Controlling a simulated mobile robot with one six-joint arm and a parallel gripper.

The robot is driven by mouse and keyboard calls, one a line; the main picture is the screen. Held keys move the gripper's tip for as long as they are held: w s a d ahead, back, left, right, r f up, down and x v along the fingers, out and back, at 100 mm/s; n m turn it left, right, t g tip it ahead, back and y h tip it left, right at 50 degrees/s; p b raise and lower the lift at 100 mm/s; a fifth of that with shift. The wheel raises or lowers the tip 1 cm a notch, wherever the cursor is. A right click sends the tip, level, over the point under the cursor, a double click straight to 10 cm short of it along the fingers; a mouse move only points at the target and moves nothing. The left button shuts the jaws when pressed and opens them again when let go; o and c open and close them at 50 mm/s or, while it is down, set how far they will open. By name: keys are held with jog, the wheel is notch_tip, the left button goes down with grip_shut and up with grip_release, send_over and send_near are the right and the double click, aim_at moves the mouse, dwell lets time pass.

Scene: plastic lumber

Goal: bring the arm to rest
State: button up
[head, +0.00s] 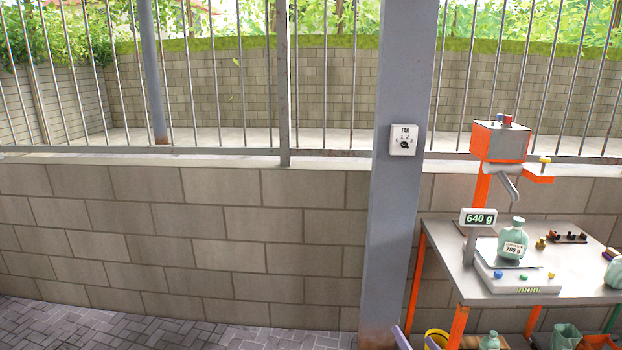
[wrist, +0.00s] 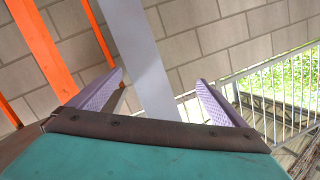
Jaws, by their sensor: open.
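My gripper (wrist: 160,92) shows in the wrist view with its two purple-grey fingers spread apart. It is open and nothing is between the fingers. Beyond the fingers are a grey post, the block wall and, to the right, a railing. In the head view only small purple tips at the bottom, left of the table legs, appear to be my gripper (head: 416,338); the rest of the arm is out of that picture.
A metal table (head: 455,262) with orange legs stands at the right. On it are a scale (head: 510,286) reading 640 g and a green bottle (head: 511,246) marked 700 g on the scale. A grey post (head: 395,220) carries a fan switch (head: 403,140). Paving at left is clear.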

jog(key=s+a+f+m+g+h, duration=0.1)
jog(key=s+a+f+g, duration=0.15)
jog(key=f, duration=0.45)
jog(key=s+a+f+g+h, duration=0.1)
jog(key=a+f, duration=0.3)
jog(key=f, duration=0.2)
jog(key=s+a+f+g+h, duration=0.25)
jog(key=s+f+g, duration=0.35)
jog(key=s+f, duration=0.7)
jog(key=s+a+f+n+g, duration=0.1)
jog(key=s+f+g, duration=0.2)
jog(key=s, duration=0.4)
jog(key=s+a+f+g, duration=0.2)
jog(key=s+f+g, duration=0.1)
jog(key=s, duration=0.3)
jog(key=s+a+r+n+g+y, duration=0.1)
jog(key=s+n+g, duration=0.1)
jog(key=s, duration=0.4)
jog(key=s+a+r+n+g+y, duration=0.1)
jog(key=s+a+n+g, duration=0.1)
jog(key=s+g, duration=0.2)
jog(key=shift+s+a+r, duration=0.2)
jog(key=shift+s, duration=1.05)
